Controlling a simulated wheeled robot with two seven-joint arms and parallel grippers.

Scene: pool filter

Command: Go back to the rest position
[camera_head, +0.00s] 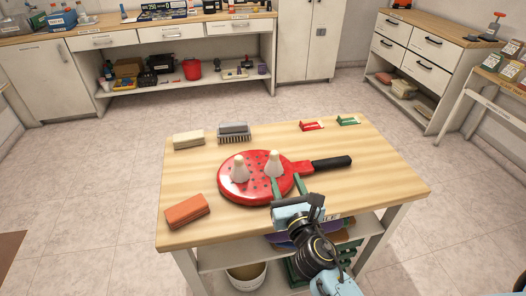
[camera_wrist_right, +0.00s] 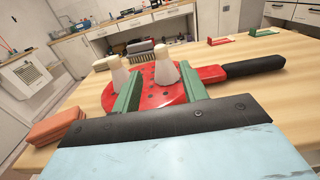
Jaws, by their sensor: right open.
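My right gripper (camera_head: 287,187) is at the front edge of the wooden table, above the near side of a red paddle-shaped board. Its two green fingers are apart with nothing held between them; they also show in the right wrist view (camera_wrist_right: 158,92). The red board (camera_head: 232,191) has dark dots and a black handle (camera_head: 331,163) pointing right. Two white cone-shaped pieces (camera_head: 239,169) stand upright on the board; the right one (camera_head: 273,164) is just beyond the fingertips in the head view. I cannot tell whether the fingers touch it. My left gripper is not in view.
On the table (camera_head: 370,190) are an orange block (camera_head: 186,211), a beige block (camera_head: 188,140), a grey brush-like block (camera_head: 234,132), a red item (camera_head: 311,126) and a green item (camera_head: 348,120). A white bucket (camera_head: 246,277) stands below. The table's right side is clear.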

